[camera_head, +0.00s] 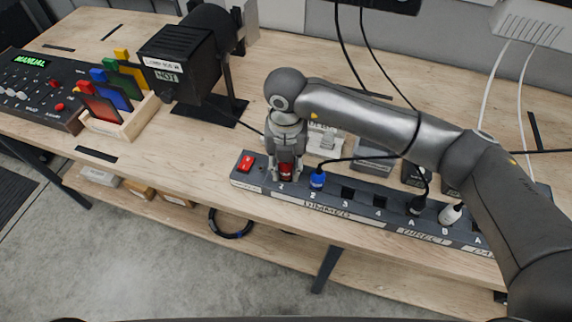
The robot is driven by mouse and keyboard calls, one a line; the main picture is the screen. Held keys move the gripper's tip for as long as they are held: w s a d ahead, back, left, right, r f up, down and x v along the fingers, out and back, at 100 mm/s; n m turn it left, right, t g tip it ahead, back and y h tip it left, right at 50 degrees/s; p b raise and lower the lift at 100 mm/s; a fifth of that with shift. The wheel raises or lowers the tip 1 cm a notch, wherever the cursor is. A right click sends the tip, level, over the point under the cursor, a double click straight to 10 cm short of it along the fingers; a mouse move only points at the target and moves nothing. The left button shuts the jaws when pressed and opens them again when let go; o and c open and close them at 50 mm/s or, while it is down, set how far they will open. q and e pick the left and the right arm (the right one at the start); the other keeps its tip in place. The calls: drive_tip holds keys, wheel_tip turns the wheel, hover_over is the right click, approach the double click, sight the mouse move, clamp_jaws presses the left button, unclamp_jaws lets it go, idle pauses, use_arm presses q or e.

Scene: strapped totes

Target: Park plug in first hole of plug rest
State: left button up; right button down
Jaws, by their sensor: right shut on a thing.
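My right gripper (286,165) points down over the left end of a long dark socket strip (345,211). It is shut on a red plug (286,173), which is at the position marked 1; I cannot tell whether the plug is seated or just above. A blue plug (317,179) with a dark cable stands at position 2, close to the gripper. A pale block (327,142) behind the strip, partly hidden by my right arm, may be the plug rest; its holes are not clear. My left gripper is not in view.
Positions 3 and 4 look empty. A black plug (417,205) and a white plug (450,214) stand farther right. A red switch (246,163) is at the strip's left end. A black lamp (183,62), coloured filters (124,79) and a control desk (40,90) stand left.

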drive_tip(key=shift+r+p, duration=0.9)
drive_tip(key=shift+r, duration=1.2)
